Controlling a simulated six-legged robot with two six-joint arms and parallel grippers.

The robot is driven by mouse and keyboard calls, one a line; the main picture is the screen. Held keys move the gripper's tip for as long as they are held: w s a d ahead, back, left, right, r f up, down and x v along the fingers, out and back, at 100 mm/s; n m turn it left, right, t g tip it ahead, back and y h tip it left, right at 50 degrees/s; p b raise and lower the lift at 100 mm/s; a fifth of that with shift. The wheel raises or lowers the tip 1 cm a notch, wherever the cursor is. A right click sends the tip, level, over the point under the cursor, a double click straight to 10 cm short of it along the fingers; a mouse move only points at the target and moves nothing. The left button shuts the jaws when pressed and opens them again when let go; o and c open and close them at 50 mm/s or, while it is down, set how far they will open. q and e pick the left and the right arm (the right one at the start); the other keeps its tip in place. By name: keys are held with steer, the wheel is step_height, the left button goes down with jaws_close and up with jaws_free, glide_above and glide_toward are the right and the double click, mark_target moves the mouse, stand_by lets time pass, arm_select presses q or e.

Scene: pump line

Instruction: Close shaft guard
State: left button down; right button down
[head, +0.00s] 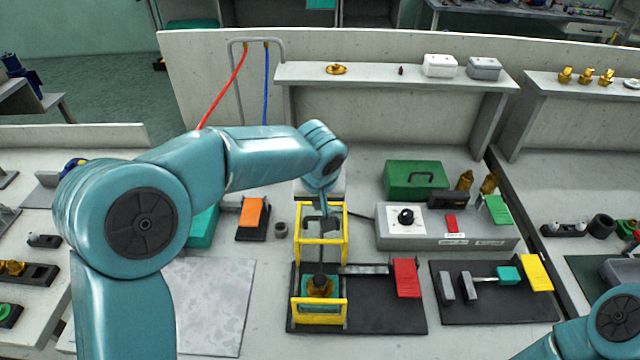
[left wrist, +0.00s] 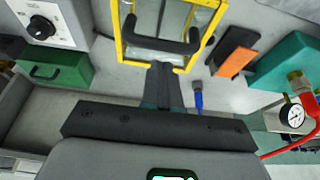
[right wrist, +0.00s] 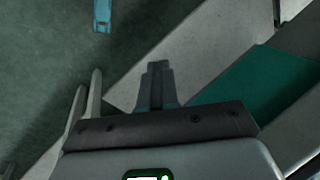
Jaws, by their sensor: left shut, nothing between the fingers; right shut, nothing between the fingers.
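The shaft guard (head: 346,236) is a yellow frame with clear panels. Its upper part stands raised above a lower yellow frame (head: 320,320) on a black base plate, around a brass-coloured part (head: 320,286). In the left wrist view the guard (left wrist: 119,38) shows a black bar handle (left wrist: 160,45). My left gripper (head: 324,208) is shut and empty at the raised guard. Its fingertips (left wrist: 162,68) are close to the handle; I cannot tell whether they touch. My right gripper (right wrist: 158,68) is shut and empty, away from the guard, outside the head view.
A red lever (head: 406,278) is right of the guard on the same plate. A grey control box (head: 440,238) with a black knob and a green case (head: 416,178) stand behind it. An orange-flapped unit (head: 252,212) is at left. A grey plate (head: 210,300) lies front left.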

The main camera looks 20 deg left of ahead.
mark_target(320, 233)
arm_select(q)
steer(key=shift+s+d+f, duration=0.1)
steer(key=shift+s+d, duration=0.1)
steer(key=shift+s, duration=0.35)
steer(key=shift+s+d+f+b, duration=0.15)
steer(key=shift+s+b, duration=0.1)
steer(key=shift+b, duration=0.2)
steer(key=s+b, duration=0.2)
steer(key=s+d+b, duration=0.1)
steer(key=shift+s+f+b, duration=0.3)
steer(key=shift+s+f, duration=0.05)
steer(key=s+b, duration=0.1)
steer(key=s, duration=0.1)
steer(key=s+d+b, duration=0.1)
steer(key=s, duration=0.2)
steer(key=s+d+b, duration=0.1)
steer(key=s, duration=0.2)
steer(key=shift+d+r+b, duration=0.15)
steer(key=shift+r+b, duration=0.2)
steer(key=shift+b, duration=0.05)
steer(key=shift+s, duration=0.35)
